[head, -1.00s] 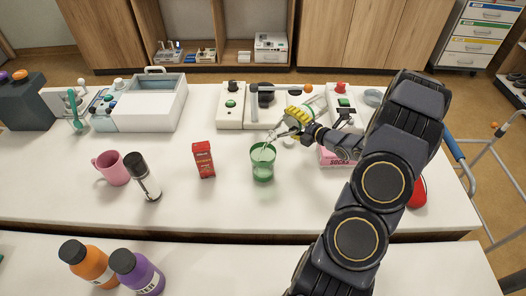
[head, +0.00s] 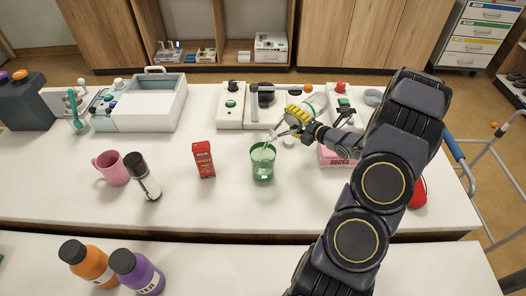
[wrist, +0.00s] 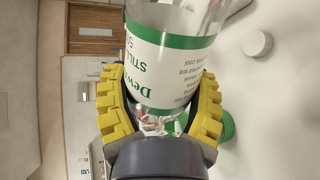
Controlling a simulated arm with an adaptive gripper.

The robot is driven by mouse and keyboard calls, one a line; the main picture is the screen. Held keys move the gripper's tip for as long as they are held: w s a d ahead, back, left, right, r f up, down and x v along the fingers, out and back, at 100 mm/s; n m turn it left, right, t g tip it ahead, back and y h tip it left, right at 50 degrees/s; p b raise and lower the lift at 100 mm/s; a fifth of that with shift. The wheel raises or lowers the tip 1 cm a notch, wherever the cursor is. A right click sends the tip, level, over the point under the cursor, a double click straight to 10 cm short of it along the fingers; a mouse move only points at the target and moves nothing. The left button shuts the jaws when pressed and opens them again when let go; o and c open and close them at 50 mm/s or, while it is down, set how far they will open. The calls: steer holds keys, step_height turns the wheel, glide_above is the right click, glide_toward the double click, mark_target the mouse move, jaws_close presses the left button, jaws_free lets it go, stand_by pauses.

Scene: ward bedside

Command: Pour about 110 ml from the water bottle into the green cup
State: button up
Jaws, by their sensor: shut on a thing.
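The green cup (head: 262,164) is a see-through green tumbler standing upright on the white table, with some liquid in its lower part. My gripper (head: 297,117) is shut on the water bottle (head: 314,103), a clear bottle with a white and green label. The bottle is tilted, its neck low and to the left, just above and right of the cup's rim. A thin stream seems to run from its mouth towards the cup. In the wrist view the yellow fingers clasp both sides of the bottle (wrist: 175,50), and a bit of the green cup (wrist: 227,127) shows behind the right finger.
A red carton (head: 203,159), a dark-topped shaker (head: 144,178) and a pink mug (head: 113,168) stand left of the cup. A pink socks box (head: 334,156) lies right of it. Devices and a white bin (head: 150,103) line the back. Orange (head: 88,264) and purple (head: 137,272) bottles stand in front.

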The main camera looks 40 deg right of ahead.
steer(key=shift+r, duration=0.1)
stand_by(0.3)
steer(key=f+m, duration=0.1)
steer(key=f, duration=0.1)
steer(key=d+f+m+y, duration=0.1)
steer(key=m, duration=0.1)
steer(key=shift+s+f+y, duration=0.1)
steer(key=shift+f+y, duration=0.2)
steer(key=shift+f, duration=0.05)
steer(key=shift+a+r+m, duration=0.1)
steer(key=shift+r+m, duration=0.15)
steer(key=shift+m, duration=0.05)
stand_by(1.4)
